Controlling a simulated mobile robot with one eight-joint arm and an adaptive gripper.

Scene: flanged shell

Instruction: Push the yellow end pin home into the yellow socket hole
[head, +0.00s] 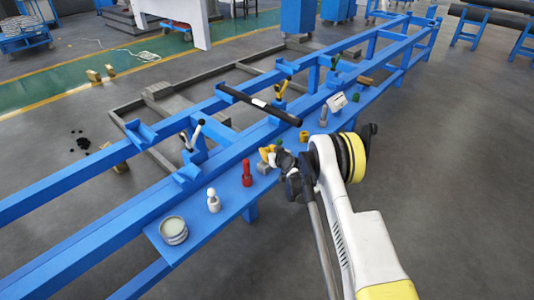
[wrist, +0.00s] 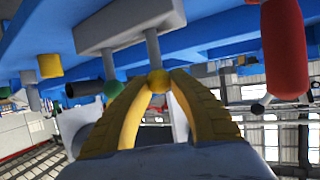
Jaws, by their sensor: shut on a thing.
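The yellow end pin (wrist: 158,82) shows in the wrist view as a yellow round head on a grey shaft. My gripper (wrist: 158,78) has its yellow fingers closed on that head. The pin's shaft runs to a grey block (wrist: 120,25) and meets its face; a length of shaft stays visible outside. The yellow socket hole itself is hidden at the shaft. A green-headed pin (wrist: 110,88) stands in the same block beside it. In the head view my gripper (head: 268,153) is over the grey block (head: 263,168) on the blue shelf; the pin is too small to tell there.
A red bottle-shaped piece (head: 247,174) stands close to the block; it also shows in the wrist view (wrist: 284,45). A yellow piece (head: 303,136) is on the other side. A white figure-like piece (head: 213,200) and a round tin (head: 173,230) stand nearer on the shelf (head: 230,207).

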